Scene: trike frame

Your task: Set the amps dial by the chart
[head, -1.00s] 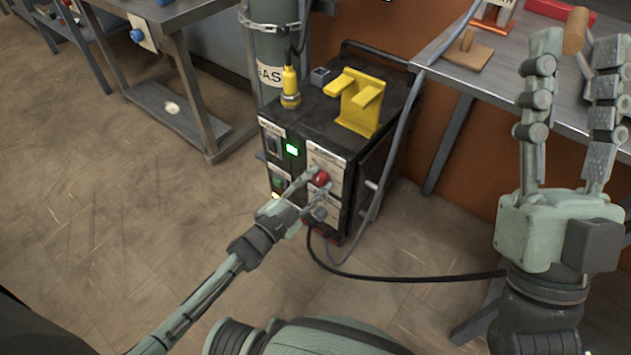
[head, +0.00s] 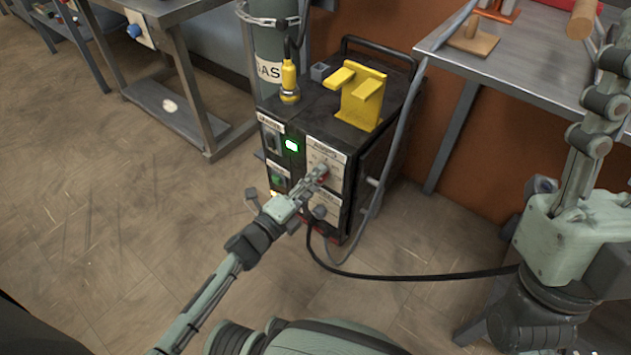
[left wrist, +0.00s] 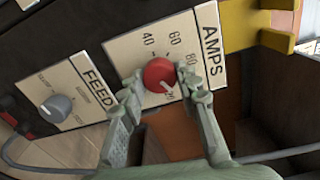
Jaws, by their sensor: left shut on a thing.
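The amps dial is a round red knob (left wrist: 159,72) on a pale panel marked AMPS, with 40, 60 and 80 readable around it. A pale mark on the knob points to the lower right. My left gripper (head: 318,182) is shut on this knob at the front of the black welding machine (head: 388,150). In the left wrist view its two fingers sit on either side of the knob. In the head view the fingers cover most of the dial. My right gripper (head: 608,90) is open, raised at the right edge and partly cut off. I cannot make out a chart.
A grey FEED knob (left wrist: 56,108) sits beside the AMPS panel. A yellow bracket (head: 362,98) stands on the machine. A cable (head: 420,276) runs across the floor to the right. A metal bench (head: 520,75) stands at the right. The floor at left is clear.

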